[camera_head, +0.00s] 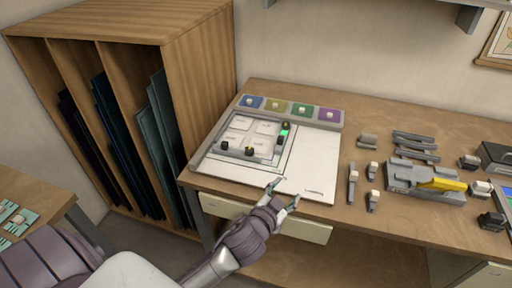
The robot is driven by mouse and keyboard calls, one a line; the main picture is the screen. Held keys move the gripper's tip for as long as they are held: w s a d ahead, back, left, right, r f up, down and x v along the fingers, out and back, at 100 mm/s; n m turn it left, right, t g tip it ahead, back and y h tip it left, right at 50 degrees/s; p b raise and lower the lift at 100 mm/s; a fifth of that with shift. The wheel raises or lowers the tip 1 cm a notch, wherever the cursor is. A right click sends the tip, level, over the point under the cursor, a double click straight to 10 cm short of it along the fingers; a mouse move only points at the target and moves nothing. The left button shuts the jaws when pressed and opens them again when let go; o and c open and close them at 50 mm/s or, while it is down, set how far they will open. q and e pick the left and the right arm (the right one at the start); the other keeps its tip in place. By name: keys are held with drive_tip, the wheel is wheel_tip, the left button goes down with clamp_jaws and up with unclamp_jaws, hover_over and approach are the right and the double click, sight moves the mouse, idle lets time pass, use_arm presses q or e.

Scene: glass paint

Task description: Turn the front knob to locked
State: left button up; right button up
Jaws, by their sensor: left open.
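A grey frame (213,152) with pale panels lies on a white board (315,160) on the workbench. Small dark knobs with yellowish marks sit on the frame: one (249,151) and another (222,147) on its near edge, and one (286,125) at its far right corner beside a green lit patch (284,137). Which way the knobs are turned is too small to tell. My left gripper (285,191) is open and empty over the near edge of the board, to the right of and nearer than the knobs, apart from them. My right gripper is out of view.
A strip with coloured squares (328,116) lies behind the frame. Several grey tools and a yellow-topped tool (442,185) are on the bench (375,228) to the right. A wooden rack (205,62) with upright sheets stands at left. The board's right part is clear.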

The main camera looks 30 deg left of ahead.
use_arm(q)
drive_tip(key=w+d+r+m+t+h, duration=0.4)
drive_tip(key=d+r+m+h, duration=0.1)
drive_tip(key=r, duration=0.6)
drive_tip(key=d+r+m+g+h, duration=0.3)
drive_tip(key=d+r+m+h, duration=0.4)
drive_tip(key=d+m+h, duration=0.25)
drive_tip(key=m+g+y, duration=0.7)
drive_tip(key=g+y, duration=0.6)
drive_tip(key=y, duration=0.5)
approach(250, 151)
drive_tip(key=p+x, duration=0.3)
drive_tip(key=x, duration=0.4)
drive_tip(key=shift+w+a+f+p, duration=0.1)
drive_tip(key=shift+w+f+p, duration=0.05)
drive_tip(key=shift+p, duration=0.25)
drive_tip(key=shift+x, duration=0.8)
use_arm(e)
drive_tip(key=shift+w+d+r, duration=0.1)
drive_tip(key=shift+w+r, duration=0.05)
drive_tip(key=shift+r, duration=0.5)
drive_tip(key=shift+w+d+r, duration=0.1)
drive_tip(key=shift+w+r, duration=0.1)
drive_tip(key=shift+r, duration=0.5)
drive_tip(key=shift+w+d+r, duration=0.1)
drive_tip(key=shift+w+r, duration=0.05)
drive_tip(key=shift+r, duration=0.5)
